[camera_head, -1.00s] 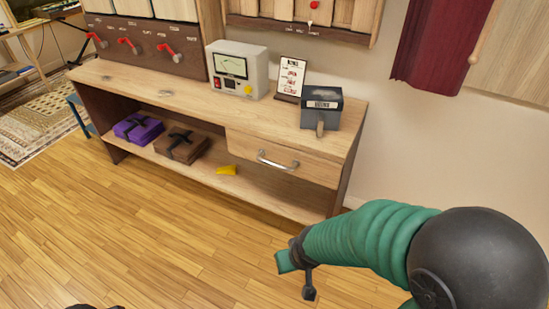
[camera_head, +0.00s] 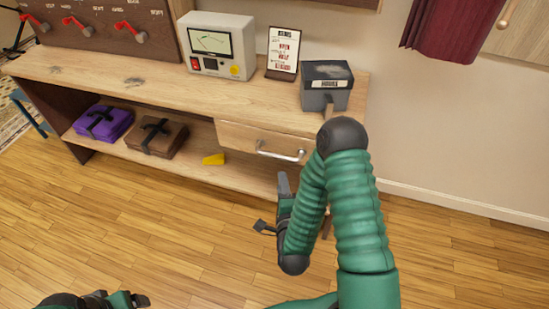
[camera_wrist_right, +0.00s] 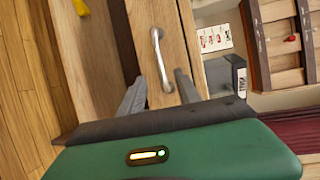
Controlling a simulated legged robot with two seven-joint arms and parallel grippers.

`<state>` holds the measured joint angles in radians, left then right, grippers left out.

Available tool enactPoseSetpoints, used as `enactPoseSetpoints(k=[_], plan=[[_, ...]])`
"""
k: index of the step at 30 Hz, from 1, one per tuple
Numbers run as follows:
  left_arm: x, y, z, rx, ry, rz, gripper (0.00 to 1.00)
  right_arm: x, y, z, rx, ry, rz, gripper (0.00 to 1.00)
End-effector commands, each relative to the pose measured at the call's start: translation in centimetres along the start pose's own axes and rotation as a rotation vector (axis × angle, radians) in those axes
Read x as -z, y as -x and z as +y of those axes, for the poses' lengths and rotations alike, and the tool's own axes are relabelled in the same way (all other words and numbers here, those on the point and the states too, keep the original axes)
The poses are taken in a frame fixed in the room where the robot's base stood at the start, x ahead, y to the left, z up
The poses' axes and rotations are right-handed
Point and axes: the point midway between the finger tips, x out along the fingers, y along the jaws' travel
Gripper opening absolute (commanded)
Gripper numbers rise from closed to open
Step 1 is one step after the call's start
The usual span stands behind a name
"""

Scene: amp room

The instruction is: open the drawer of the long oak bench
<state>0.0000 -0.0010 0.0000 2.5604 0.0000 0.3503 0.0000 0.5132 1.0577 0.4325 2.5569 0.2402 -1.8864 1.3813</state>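The long oak bench (camera_head: 150,85) stands along the wall. Its drawer (camera_head: 232,137) is at the right end under the top and looks shut. The drawer has a silver bar handle (camera_head: 280,153), which also shows in the right wrist view (camera_wrist_right: 157,58). My right gripper (camera_head: 272,205) is below and in front of the handle. In the right wrist view its two fingers (camera_wrist_right: 160,92) are spread, with the handle beyond and between them and nothing held. My left gripper (camera_head: 120,299) is at the bottom left edge, only partly seen; its fingers are unclear.
A purple bundle (camera_head: 101,123), a brown bundle (camera_head: 157,137) and a yellow wedge (camera_head: 213,159) lie on the lower shelf. On top stand a meter box (camera_head: 217,45), a sign card (camera_head: 283,54) and a grey box (camera_head: 327,88). Floor in front is clear.

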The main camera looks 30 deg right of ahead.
Motion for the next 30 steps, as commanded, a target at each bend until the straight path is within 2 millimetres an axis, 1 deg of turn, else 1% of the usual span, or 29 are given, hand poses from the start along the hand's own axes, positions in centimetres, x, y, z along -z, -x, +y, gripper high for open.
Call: enactPoseSetpoints(k=[1,3,5,6,12,15,18,20,27,28,30], plan=[[-0.6,-2.5,0.0,0.0,0.0,-0.001,0.82,0.2,-1.6,1.0,0.011,0.0,0.002,0.4],[-1.0,-4.1,0.0,0.0,0.0,-0.001,0.82,0.1,-3.4,1.1,0.012,0.001,0.001,0.4],[-0.8,-3.4,0.0,0.0,0.0,-0.002,0.82,0.0,-4.8,0.2,0.006,0.002,0.001,0.4],[-0.8,-3.4,0.0,0.0,0.0,-0.001,0.82,0.0,-5.8,0.2,0.005,0.002,0.002,0.4],[-1.0,-4.2,0.0,0.0,0.0,0.0,0.82,-0.1,-10.8,0.2,0.003,0.003,0.0,0.4],[-1.1,-4.5,0.0,0.0,0.0,0.0,0.82,-0.1,-12.7,0.3,0.001,0.003,-0.001,0.4],[-1.1,-4.6,0.0,0.0,0.0,0.0,0.82,-0.1,-13.8,0.2,0.0,0.003,-0.002,0.4],[-1.1,-4.7,0.0,0.0,0.0,0.0,0.82,-0.1,-14.2,0.2,-0.001,0.004,-0.002,0.4],[-1.1,-4.6,0.0,0.0,0.0,0.0,0.82,-0.1,-14.3,0.1,-0.001,0.004,-0.003,0.4],[-1.1,-4.6,0.0,0.0,0.0,0.0,0.82,-0.1,-14.3,0.1,-0.001,0.004,-0.003,0.38],[-1.1,-4.6,0.0,0.0,0.0,0.0,0.82,-0.1,-14.3,0.1,-0.001,0.004,-0.003,0.29]])
